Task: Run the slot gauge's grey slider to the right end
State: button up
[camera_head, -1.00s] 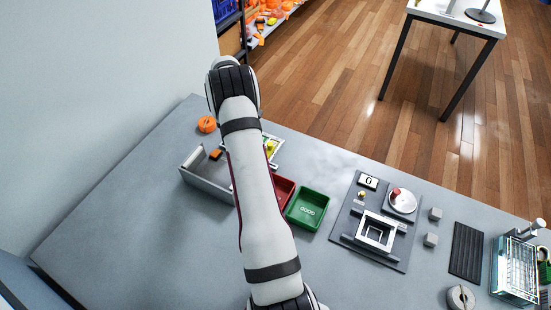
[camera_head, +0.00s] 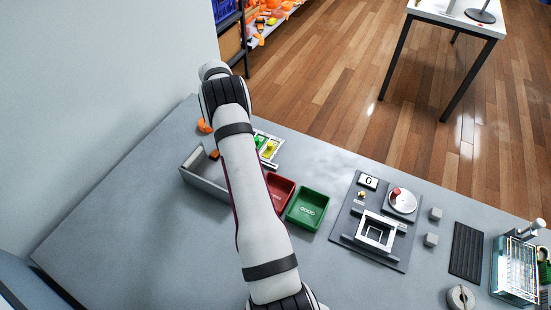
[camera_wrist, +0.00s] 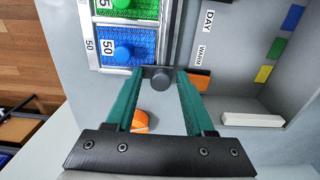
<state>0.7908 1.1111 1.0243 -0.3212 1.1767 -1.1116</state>
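In the wrist view a round dark-grey knob (camera_wrist: 158,79), which looks like the grey slider, sits at the near end of a grey slotted rail (camera_wrist: 172,38), seemingly the slot gauge. My gripper (camera_wrist: 159,72) is open, its two green fingers on either side of the knob, with a small gap visible at each side. I cannot tell whether the fingertips reach down to its height. In the head view my arm hides the gripper and the knob.
Beside the rail lie a blue pad with a blue knob (camera_wrist: 124,54) and a green pad (camera_wrist: 130,8). A grey walled tray (camera_head: 203,178) holds an orange block (camera_wrist: 200,82) and white bar (camera_wrist: 252,119). An orange round thing (camera_wrist: 139,121) lies near the left finger.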

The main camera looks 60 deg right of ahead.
jog(key=shift+s+a+f, duration=0.1)
jog(key=shift+a+f, duration=0.2)
jog(key=shift+f, duration=0.1)
jog(key=shift+d+r, duration=0.15)
jog(key=shift+r, duration=1.45)
jog(key=shift+d+r, duration=0.1)
jog(key=shift+r, duration=1.5)
